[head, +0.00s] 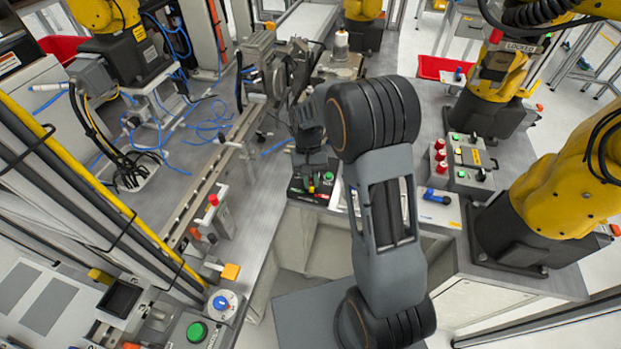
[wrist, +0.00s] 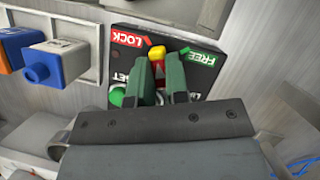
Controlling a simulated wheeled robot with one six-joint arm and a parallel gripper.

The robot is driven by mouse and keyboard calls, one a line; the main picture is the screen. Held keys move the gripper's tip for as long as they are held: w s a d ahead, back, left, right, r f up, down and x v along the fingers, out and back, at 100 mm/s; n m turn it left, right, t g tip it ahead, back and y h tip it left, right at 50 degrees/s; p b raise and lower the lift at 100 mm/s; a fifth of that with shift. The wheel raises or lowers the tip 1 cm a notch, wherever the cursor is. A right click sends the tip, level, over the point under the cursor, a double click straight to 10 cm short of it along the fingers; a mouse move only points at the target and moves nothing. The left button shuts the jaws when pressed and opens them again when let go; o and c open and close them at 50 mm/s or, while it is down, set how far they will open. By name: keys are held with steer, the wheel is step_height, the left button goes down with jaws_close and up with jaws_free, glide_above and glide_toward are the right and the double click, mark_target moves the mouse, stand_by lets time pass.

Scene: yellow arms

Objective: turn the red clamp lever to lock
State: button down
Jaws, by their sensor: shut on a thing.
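The red clamp lever (wrist: 158,70) has a yellow tip and sits on a black panel (wrist: 205,83). In the wrist view its tip points away from me, between the red LOCK label (wrist: 128,41) and the green FREE label (wrist: 198,57), and lies nearer the LOCK side. My gripper (wrist: 162,77) has its two green fingers on either side of the lever, shut on it. The fingers hide part of the lever. In the head view the panel (head: 297,188) lies below my gripper (head: 312,170), and the lever is mostly hidden there.
A green button (wrist: 117,96) on the panel is close to the left finger. A blue knob (wrist: 42,66) on a pale fixture stands at the left. In the head view, a control box with red buttons (head: 439,155) and yellow arms (head: 560,195) stand at the right.

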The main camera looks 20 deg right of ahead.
steer(key=shift+a+n+h, duration=0.1)
steer(key=shift+n+h, duration=0.7)
steer(key=shift+n, duration=1.3)
steer(key=c, duration=1.1)
jaws_free()
steer(key=v, duration=1.3)
steer(key=shift+a+r, duration=0.15)
steer(key=shift+r, duration=0.3)
